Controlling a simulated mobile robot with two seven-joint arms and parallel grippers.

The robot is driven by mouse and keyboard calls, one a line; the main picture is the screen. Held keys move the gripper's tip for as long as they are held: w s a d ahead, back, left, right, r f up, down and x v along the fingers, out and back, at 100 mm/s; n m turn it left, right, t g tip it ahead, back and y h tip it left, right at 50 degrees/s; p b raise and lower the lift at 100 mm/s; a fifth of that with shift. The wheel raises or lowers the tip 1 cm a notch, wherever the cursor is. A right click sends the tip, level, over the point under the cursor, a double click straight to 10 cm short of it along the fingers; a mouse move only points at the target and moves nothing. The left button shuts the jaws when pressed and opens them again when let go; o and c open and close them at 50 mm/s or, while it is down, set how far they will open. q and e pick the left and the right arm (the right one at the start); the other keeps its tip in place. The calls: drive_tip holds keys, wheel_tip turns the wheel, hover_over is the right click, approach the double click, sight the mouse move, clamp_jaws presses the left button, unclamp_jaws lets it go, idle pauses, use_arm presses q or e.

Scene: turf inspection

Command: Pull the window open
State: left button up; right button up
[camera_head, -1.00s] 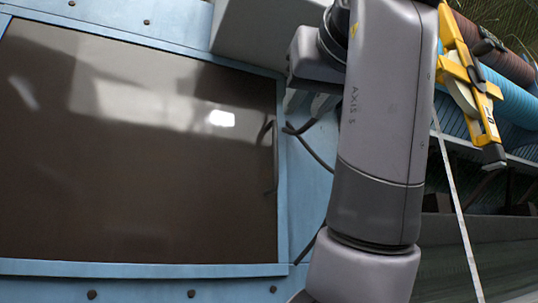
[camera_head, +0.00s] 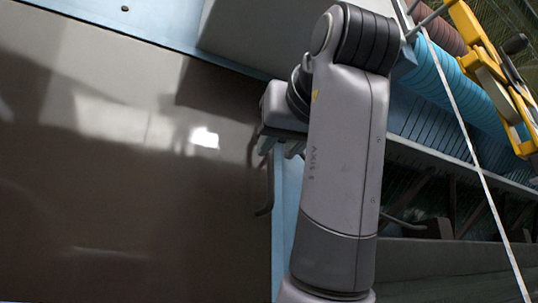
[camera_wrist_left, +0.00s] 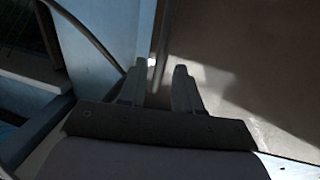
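The window (camera_head: 110,190) is a large dark glossy pane filling the left of the head view. Its right edge lies along a blue frame post (camera_head: 287,215), with no clear gap visible. A thin dark upright handle (camera_head: 270,185) is at that edge, its upper part hidden by my gripper. My left gripper (camera_head: 290,148) is at the handle's upper part. In the left wrist view, the fingers (camera_wrist_left: 157,88) are apart, with a thin bar (camera_wrist_left: 163,45), seemingly the handle, running into the gap between them. Contact cannot be told. My right gripper is not in view.
A grey box-like block (camera_head: 250,35) juts out above the window's upper right. To the right are blue rolls (camera_head: 465,90), a yellow tool (camera_head: 490,70) and a white tape (camera_head: 470,140) hanging slantwise. A dark curved cable (camera_wrist_left: 88,35) runs left of the fingers.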

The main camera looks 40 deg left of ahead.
sight(271, 155)
use_arm(q)
drive_tip(key=x, duration=0.4)
drive_tip(key=shift+w+a+p, duration=0.2)
drive_tip(key=shift+a+p, duration=0.15)
clamp_jaws()
